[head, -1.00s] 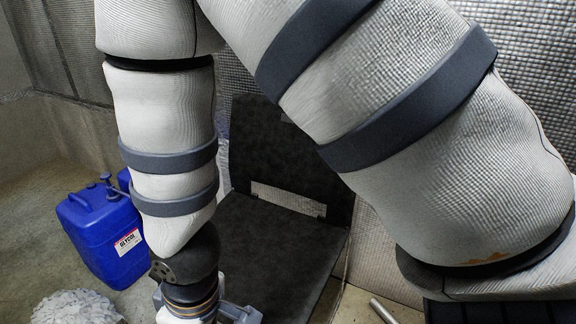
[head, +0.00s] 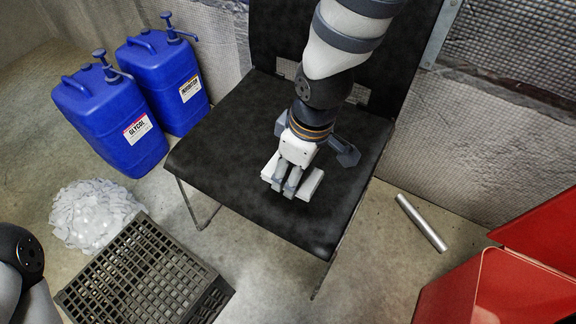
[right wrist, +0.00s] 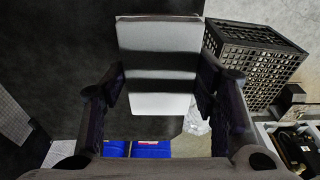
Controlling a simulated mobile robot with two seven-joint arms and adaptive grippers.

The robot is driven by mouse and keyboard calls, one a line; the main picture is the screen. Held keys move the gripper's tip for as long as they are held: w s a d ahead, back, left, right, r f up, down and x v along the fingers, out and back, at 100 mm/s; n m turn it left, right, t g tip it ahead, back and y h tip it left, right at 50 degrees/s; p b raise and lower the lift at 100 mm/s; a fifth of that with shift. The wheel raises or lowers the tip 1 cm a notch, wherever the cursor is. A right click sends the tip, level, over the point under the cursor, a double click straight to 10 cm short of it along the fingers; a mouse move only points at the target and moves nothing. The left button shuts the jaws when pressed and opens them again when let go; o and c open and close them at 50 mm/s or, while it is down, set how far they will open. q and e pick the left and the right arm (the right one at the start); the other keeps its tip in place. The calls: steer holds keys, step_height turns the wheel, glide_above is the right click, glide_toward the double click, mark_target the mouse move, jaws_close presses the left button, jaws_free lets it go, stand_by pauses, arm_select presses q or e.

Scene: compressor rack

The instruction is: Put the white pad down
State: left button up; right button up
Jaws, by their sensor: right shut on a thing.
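The white pad (head: 311,184) is a small pale block at my right gripper, over the front part of the black chair's seat (head: 225,165). My right gripper (head: 285,185) points down and is shut on the pad. In the right wrist view the pad (right wrist: 158,45) sits between the two dark fingers (right wrist: 160,82), with shadow bands across it. I cannot tell whether the pad touches the seat. My left gripper is out of view; only a piece of my left arm shows at the lower left of the head view.
Two blue jugs (head: 110,120) stand left of the chair. A white bag-like heap (head: 95,213) and a dark grated crate (head: 140,275) are on the floor at front left. A metal tube (head: 422,222) lies at right, near a red box (head: 495,285). The seat around the gripper is clear.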

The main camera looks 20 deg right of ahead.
steer(key=w+f, duration=0.2)
steer(key=w+f+b, duration=0.1)
steer(key=w+f, duration=0.1)
steer(key=w, duration=0.1)
steer(key=w+f+b, duration=0.1)
steer(key=w+f, duration=0.1)
steer(key=f, duration=0.1)
steer(key=shift+w+d, duration=0.25)
steer(key=shift+w, duration=0.05)
steer(key=f, duration=0.2)
steer(key=f+b, duration=0.1)
steer(key=shift+w+f, duration=0.2)
steer(key=shift+f, duration=0.15)
steer(key=shift+r, duration=0.15)
steer(key=o, duration=1.1)
steer(key=shift+f, duration=0.2)
step_height(320, 180, up, 12)
steer(key=s+d+p, duration=0.1)
steer(key=p, duration=0.1)
steer(key=shift+s+r+p, duration=0.15)
steer(key=shift+s+p, duration=0.05)
steer(key=shift+p, duration=0.15)
